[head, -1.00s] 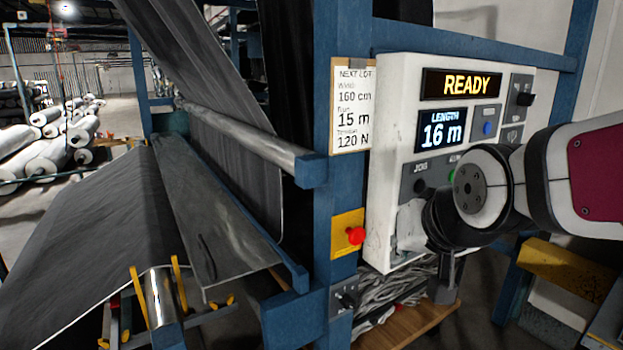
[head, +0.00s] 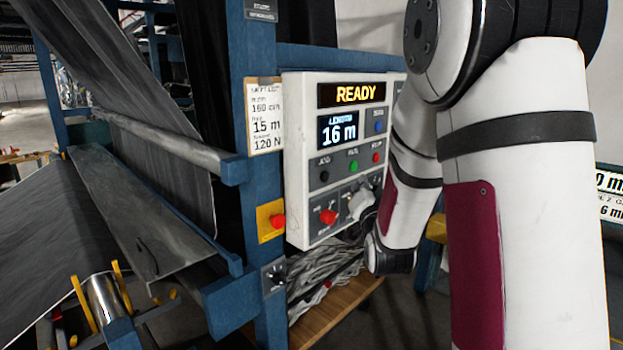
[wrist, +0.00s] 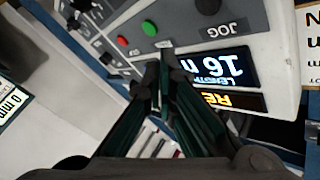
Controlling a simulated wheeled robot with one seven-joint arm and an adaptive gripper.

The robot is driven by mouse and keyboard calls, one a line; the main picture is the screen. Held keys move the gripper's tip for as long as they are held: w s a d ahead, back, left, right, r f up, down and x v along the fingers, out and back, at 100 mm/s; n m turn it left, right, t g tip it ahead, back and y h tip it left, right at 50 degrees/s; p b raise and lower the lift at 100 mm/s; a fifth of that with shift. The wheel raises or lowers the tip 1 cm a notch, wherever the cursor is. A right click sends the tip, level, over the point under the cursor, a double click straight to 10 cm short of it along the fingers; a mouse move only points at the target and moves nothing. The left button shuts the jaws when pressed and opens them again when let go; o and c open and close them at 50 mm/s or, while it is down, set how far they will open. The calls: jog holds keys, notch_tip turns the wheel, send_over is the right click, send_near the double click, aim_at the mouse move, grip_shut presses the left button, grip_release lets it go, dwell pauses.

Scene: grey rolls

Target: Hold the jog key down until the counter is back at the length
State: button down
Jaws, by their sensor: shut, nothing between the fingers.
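The control panel (head: 300,150) is white and shows READY on its upper display (head: 352,94). The counter (head: 338,130) below reads LENGTH 16 m. The black jog key (head: 324,176) is at the left of the button row; it also shows at the top edge of the wrist view (wrist: 208,5), beside its JOG label. The lot card (head: 265,115) left of the panel gives 15 m. My gripper (wrist: 163,80) is shut and empty in the wrist view, its tips in front of the panel and off the jog key. I cannot make out its fingers in the head view.
A green button (head: 353,165) and a red button (head: 376,158) sit right of the jog key. A red knob (head: 328,215) is below, and a red stop button (head: 278,221) is on the blue post. My arm covers the panel's right side.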

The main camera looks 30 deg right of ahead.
aim_at(325, 177)
jog(key=shift+s+d+t+h, duration=0.3)
jog(key=shift+s+d, duration=0.2)
jog(key=shift+s, duration=0.1)
jog(key=shift+w+a, duration=0.1)
jog(key=shift+w, duration=0.05)
jog(key=w+a+b, duration=0.3)
jog(key=w, duration=0.5)
jog(key=shift+w, duration=0.2)
dwell(1.3)
jog(key=shift+w+a+b, duration=0.1)
jog(key=shift+w+b, duration=0.15)
jog(key=shift+b, duration=0.05)
jog(key=shift+w+a+r+b, duration=0.1)
jog(key=shift+w+a+b, duration=0.05)
jog(key=shift+w+b, duration=0.2)
dwell(2.3)
jog(key=shift+s+d, duration=0.3)
jog(key=shift+s, duration=0.5)
